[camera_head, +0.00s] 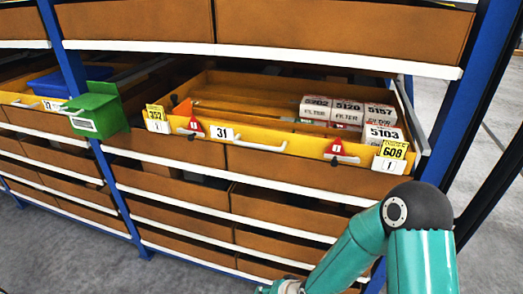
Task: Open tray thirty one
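Tray thirty one (262,142) is a wide tray with a yellow front and brown inside, labelled 31. It stands pulled out from the rack, with its inside visible from above. A white handle (258,145) runs along the middle of its front, beside the 31 label. White filter boxes (346,112) sit at its right end. My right arm comes in at the lower right, below the tray's right end. Its wrist reaches the bottom edge and its gripper fingers are not visible. My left gripper is not in view.
The blue-post rack (66,50) holds brown trays above and below. A green box (97,110) hangs on a post left of the tray. A neighbouring yellow-front tray (30,102) holds a blue bin (62,82). Grey floor (50,245) is clear at lower left.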

